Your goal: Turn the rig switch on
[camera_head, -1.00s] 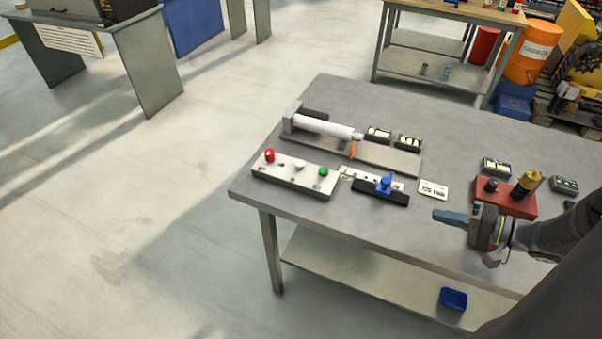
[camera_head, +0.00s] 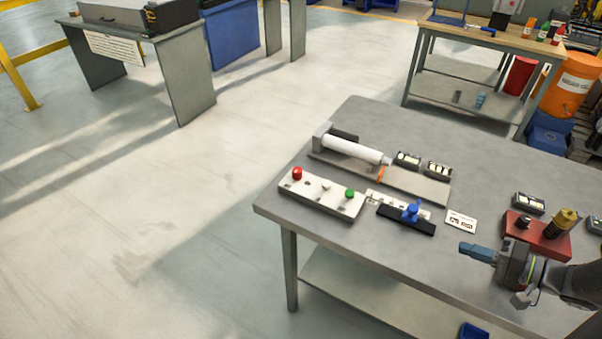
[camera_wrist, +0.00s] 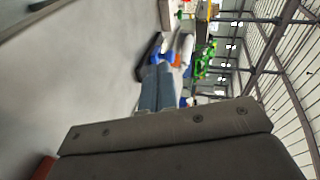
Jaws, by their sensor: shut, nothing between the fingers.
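No part is plainly marked as the rig switch. A pale control box (camera_head: 322,197) with a red knob (camera_head: 297,174), a small pale knob and a green button (camera_head: 349,194) lies near the table's left edge. A blue knob (camera_head: 412,210) stands on a black bar (camera_head: 405,220) to its right. Behind them a white cylinder (camera_head: 352,149) lies on a grey base, with an orange piece at its right end. My gripper (camera_head: 463,246) is shut and empty, right of the black bar and apart from it. Its blue-grey fingers also show in the wrist view (camera_wrist: 157,88).
A red block (camera_head: 540,238) with a black knob and a brass cylinder stands close behind my gripper. A white card (camera_head: 461,221) lies between the black bar and that block. Small dark boxes (camera_head: 438,169) sit farther back. The table's front left is bare.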

